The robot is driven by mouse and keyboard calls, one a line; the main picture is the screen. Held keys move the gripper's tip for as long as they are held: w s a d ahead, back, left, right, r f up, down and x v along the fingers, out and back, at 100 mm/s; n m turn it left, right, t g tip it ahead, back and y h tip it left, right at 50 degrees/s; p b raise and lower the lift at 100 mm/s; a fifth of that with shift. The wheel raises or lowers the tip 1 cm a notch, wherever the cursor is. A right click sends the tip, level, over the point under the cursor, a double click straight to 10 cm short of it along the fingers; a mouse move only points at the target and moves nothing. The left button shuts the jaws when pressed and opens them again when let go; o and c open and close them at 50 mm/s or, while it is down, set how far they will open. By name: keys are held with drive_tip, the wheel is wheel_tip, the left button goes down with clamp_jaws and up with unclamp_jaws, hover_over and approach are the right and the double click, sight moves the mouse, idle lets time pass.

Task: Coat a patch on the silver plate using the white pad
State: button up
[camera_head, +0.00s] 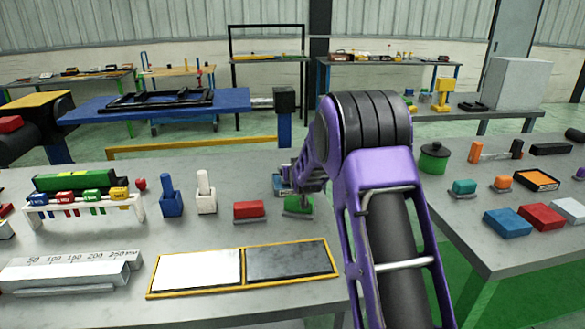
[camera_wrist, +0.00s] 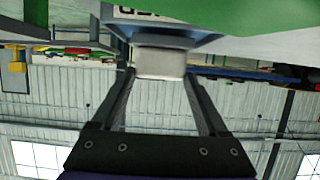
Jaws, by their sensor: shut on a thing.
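My gripper (camera_wrist: 160,75) is shut on a pale grey block (camera_wrist: 160,63), seen between the two dark fingers in the wrist view. A blue-grey edge and a large green surface lie beyond the block. In the head view my gripper (camera_head: 283,187) is low over the near table, just left of a green block on a grey base (camera_head: 298,206); contact cannot be told. A flat white pad (camera_head: 570,209) lies on the right table.
A red block (camera_head: 249,209) stands left of the green one. Blue (camera_head: 172,196) and white (camera_head: 206,194) holders and a rack (camera_head: 85,200) stand further left. A blue pad (camera_head: 507,223) and red pad (camera_head: 541,217) lie on the right table. My arm hides part of the scene.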

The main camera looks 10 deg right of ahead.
drive_tip(key=shift+f+b, duration=0.5)
drive_tip(key=shift+b, duration=0.1)
idle(1.6)
drive_tip(key=shift+r, duration=0.2)
idle(0.7)
drive_tip(key=shift+b, duration=0.55)
idle(0.9)
drive_tip(key=shift+f+b, duration=0.35)
drive_tip(key=shift+b, duration=0.15)
idle(2.8)
